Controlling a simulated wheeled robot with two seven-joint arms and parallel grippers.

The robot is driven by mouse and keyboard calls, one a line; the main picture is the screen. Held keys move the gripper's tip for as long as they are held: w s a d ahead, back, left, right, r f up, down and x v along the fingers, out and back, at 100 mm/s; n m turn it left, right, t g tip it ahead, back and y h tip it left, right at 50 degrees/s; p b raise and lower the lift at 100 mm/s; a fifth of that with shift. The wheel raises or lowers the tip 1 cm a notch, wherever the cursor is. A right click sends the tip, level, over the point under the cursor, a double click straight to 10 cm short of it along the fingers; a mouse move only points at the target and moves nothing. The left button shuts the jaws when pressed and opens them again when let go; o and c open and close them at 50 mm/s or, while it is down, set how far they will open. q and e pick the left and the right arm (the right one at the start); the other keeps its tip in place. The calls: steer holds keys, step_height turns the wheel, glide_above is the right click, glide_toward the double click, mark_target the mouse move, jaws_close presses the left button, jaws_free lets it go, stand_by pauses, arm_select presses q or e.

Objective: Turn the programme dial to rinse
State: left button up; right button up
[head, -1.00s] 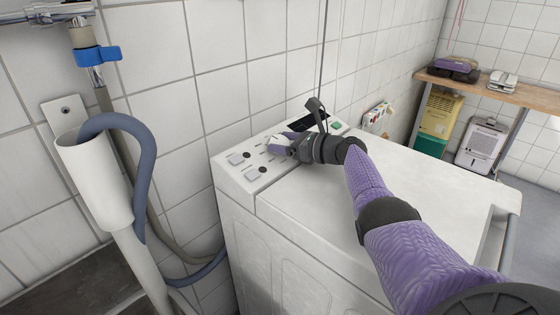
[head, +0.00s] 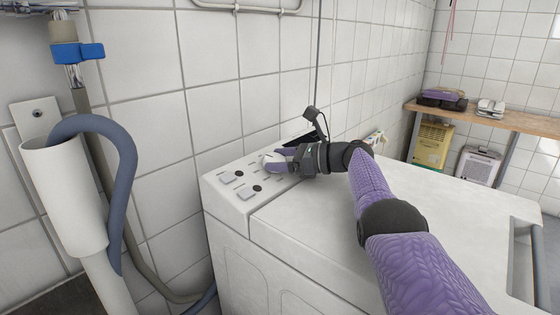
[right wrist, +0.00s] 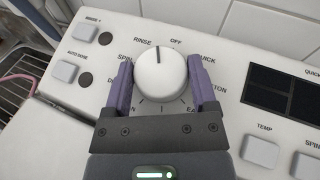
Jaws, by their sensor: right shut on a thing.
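The programme dial (right wrist: 160,75) is a round white knob with a dark pointer line, on the washing machine's sloped control panel (head: 238,192). In the right wrist view its line points up, between the printed words RINSE (right wrist: 143,42) and OFF (right wrist: 176,40). My right gripper (right wrist: 160,88) is shut on the dial, with one purple finger on each side of it. In the head view the right gripper (head: 277,160) reaches across the machine's top to the panel and partly hides the dial. My left gripper is not in view.
Square buttons, including AUTO DOSE (right wrist: 64,72) and TEMP (right wrist: 260,151), flank the dial. A dark display (right wrist: 278,90) lies to its right. A tiled wall (head: 250,85) stands close behind the panel. A grey hose (head: 125,190) hangs at left. The machine's white top (head: 330,215) is clear.

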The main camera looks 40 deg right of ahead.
steer(key=o, duration=1.2)
steer(key=shift+w, duration=0.1)
steer(key=shift+c, duration=0.2)
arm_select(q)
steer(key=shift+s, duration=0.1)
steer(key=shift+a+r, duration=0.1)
arm_select(e)
steer(key=p+v, duration=0.4)
steer(key=shift+r, duration=0.45)
steer(key=v, duration=0.1)
steer(key=p+v, duration=0.1)
steer(key=v, duration=0.1)
steer(key=p+v, duration=0.1)
steer(key=shift+s+d+f, duration=0.15)
steer(key=shift+s+f, duration=0.05)
steer(key=shift+s, duration=0.25)
steer(key=shift+s+d, duration=0.2)
steer(key=shift+s, duration=0.25)
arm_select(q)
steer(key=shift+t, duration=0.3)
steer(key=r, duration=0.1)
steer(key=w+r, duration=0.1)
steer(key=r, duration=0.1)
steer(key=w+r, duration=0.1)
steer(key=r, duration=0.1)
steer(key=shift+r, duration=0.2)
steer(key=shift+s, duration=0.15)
